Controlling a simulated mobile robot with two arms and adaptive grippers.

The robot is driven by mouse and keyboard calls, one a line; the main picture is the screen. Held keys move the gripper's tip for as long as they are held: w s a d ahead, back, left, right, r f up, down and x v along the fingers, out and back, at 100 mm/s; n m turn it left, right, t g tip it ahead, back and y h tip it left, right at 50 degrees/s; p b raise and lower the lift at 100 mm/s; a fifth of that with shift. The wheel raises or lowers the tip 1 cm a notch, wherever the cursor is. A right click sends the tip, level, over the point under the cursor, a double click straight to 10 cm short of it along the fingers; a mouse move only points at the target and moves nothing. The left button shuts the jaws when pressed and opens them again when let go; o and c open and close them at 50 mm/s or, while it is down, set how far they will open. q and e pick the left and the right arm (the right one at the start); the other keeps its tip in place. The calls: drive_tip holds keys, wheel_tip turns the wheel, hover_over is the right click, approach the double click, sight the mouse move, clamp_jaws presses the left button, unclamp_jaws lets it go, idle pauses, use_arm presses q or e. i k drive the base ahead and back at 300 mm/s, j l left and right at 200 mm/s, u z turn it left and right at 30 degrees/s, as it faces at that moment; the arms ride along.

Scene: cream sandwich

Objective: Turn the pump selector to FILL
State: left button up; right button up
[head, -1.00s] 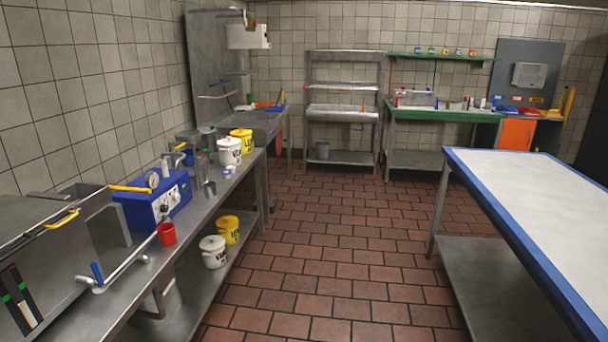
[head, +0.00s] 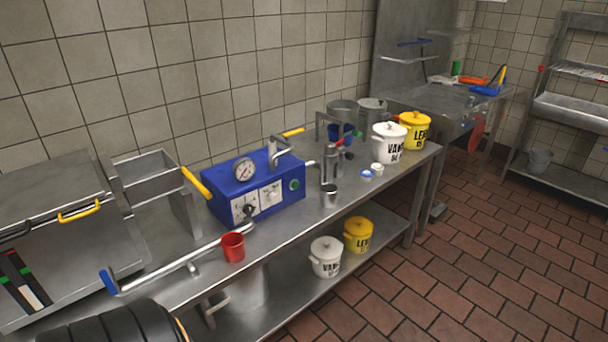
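The blue pump box (head: 225,188) stands on the steel counter against the wall, in the left-middle of the head view. A round gauge (head: 244,170) is on its top. Its front has white panels with a dark selector knob (head: 250,210), a second control (head: 271,193) beside it, and a round green button (head: 294,184) at the right. The panel lettering and the knob's setting are too small to read. A yellow-handled lever sticks up at its left. Neither gripper is in view; only a dark, ribbed part of mine shows at the bottom left.
White (head: 388,145) and yellow (head: 414,133) tubs are farther along the steel counter (head: 290,228). Open tiled floor is at right.

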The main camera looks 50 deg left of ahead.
sight(272, 196)
drive_tip(key=i+u, duration=0.4)
drive_tip(key=i+l+u, duration=0.15)
drive_tip(key=i+u, duration=0.15)
drive_tip(key=u, duration=0.15)
drive_tip(key=i+l+u, duration=0.25)
drive_tip(key=u, duration=0.15)
drive_tip(key=i+l+u, duration=0.45)
drive_tip(key=k+j, duration=0.05)
drive_tip(key=j, duration=0.05)
